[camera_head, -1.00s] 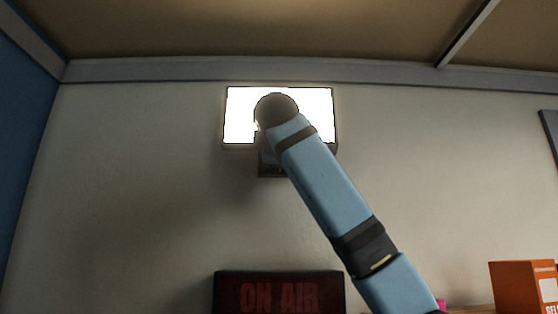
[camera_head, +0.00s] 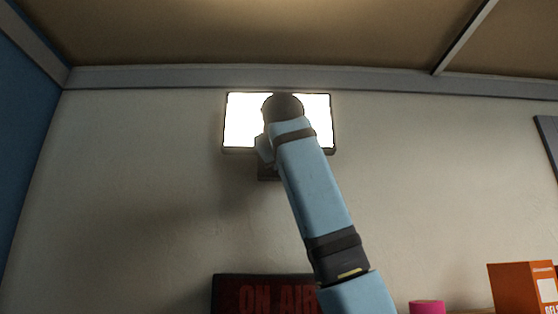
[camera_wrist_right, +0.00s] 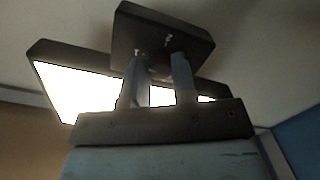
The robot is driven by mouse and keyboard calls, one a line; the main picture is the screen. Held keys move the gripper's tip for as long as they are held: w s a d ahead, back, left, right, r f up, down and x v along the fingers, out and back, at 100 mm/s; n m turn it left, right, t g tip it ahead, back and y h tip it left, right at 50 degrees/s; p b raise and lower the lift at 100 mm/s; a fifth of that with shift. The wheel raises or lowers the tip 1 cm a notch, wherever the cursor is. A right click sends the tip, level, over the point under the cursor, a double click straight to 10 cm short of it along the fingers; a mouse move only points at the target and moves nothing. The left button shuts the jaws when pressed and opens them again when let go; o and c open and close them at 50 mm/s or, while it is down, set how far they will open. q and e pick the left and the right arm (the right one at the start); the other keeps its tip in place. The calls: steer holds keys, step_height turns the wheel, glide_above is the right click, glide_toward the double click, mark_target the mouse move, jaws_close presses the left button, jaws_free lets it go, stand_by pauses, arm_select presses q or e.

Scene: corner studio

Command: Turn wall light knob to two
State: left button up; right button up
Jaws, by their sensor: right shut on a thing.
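The wall light (camera_head: 241,122) is a bright white panel in a dark frame, high on the wall; it also shows in the wrist view (camera_wrist_right: 75,95). Below it is a dark control box (camera_head: 266,173), which the wrist view shows (camera_wrist_right: 190,30) with small pale number marks on its face. One mark looks like a 2; another beside it is hard to read. My right gripper (camera_wrist_right: 158,64) is shut on the knob at the box face, its two fingers either side. The knob itself is mostly hidden and its pointer cannot be read. My left gripper is not in view.
A dark ON AIR sign (camera_head: 262,294) stands below the light, partly behind my right arm. An orange box (camera_head: 515,287) and a pink object (camera_head: 427,307) are at the lower right. The wall around the light is clear, with the ceiling trim (camera_head: 160,78) close above.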

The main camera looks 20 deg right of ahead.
steer(key=shift+f+m+t+y+p, duration=0.1)
steer(key=shift+m+t+y+p, duration=0.25)
steer(key=shift+m, duration=3.8)
steer(key=shift+f+m+t+y+p, duration=0.15)
steer(key=shift+m+p, duration=0.3)
steer(key=shift+m, duration=3.7)
steer(key=shift+r, duration=0.1)
steer(key=o, duration=0.9)
steer(key=shift+s, duration=0.15)
